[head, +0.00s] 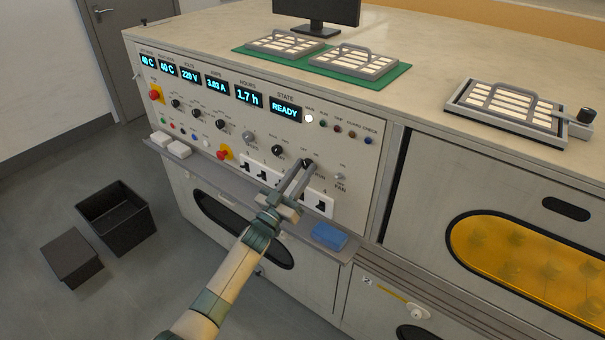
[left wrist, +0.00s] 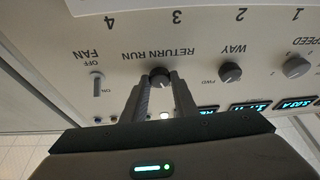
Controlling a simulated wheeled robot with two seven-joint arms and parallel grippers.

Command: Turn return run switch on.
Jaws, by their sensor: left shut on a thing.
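The return run switch is a round black knob on the front panel, between the WAY knob and the FAN switch. In the left wrist view the return run knob (left wrist: 160,75) sits between my fingertips, under its upside-down label. My left gripper (left wrist: 160,90) is shut on it. In the head view my left gripper (head: 301,173) reaches up to the panel (head: 361,150), and its fingers partly cover the knob (head: 308,162). The knob's pointer direction is too small to tell. My right gripper is not in view.
The WAY knob (left wrist: 230,72) and FAN switch (left wrist: 97,83) flank the knob. A ledge with a blue block (head: 329,236) runs under the panel. The state display (head: 285,107) reads READY.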

